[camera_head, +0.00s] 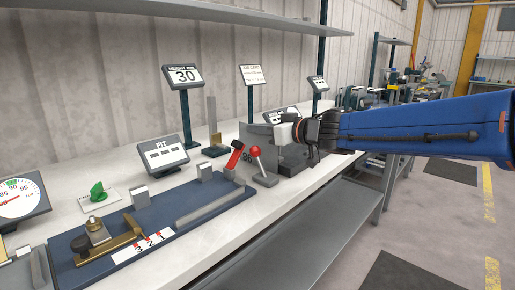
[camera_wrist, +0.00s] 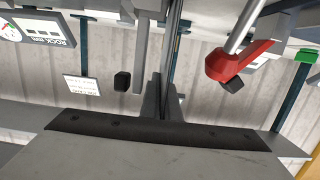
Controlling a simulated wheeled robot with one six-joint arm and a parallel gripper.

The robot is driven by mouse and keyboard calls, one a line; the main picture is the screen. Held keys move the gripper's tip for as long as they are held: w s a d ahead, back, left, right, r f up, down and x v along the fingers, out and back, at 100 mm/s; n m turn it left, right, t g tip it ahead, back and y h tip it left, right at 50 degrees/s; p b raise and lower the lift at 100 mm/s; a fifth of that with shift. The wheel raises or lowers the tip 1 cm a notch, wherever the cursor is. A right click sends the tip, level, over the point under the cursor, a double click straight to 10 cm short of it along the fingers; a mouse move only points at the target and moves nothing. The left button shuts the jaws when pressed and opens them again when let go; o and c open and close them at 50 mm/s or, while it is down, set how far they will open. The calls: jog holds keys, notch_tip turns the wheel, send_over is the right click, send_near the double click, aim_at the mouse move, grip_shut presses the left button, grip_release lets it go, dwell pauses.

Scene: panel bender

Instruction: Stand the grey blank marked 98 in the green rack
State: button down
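A grey blank (camera_head: 257,140) stands upright over the bench just behind the red-knobbed levers. A dark number on its lower left is partly hidden by a lever and too small to read surely. My gripper (camera_head: 284,132) reaches in from the right and meets the blank's right side. In the wrist view, my two grey fingers (camera_wrist: 163,103) are close together on a thin plate seen edge-on, the blank (camera_wrist: 172,45). I cannot make out the green rack for sure in either view.
A dark block (camera_head: 292,162) sits under my gripper. A blue fixture plate (camera_head: 155,228) lies at the front left. Signs on posts, including a HEIGHT display (camera_head: 183,77), line the back. A shelf hangs above.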

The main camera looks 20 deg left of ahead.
jog(key=shift+r, duration=0.1)
notch_tip(320, 180, up, 10)
jog(key=shift+f, duration=0.1)
dwell(0.6)
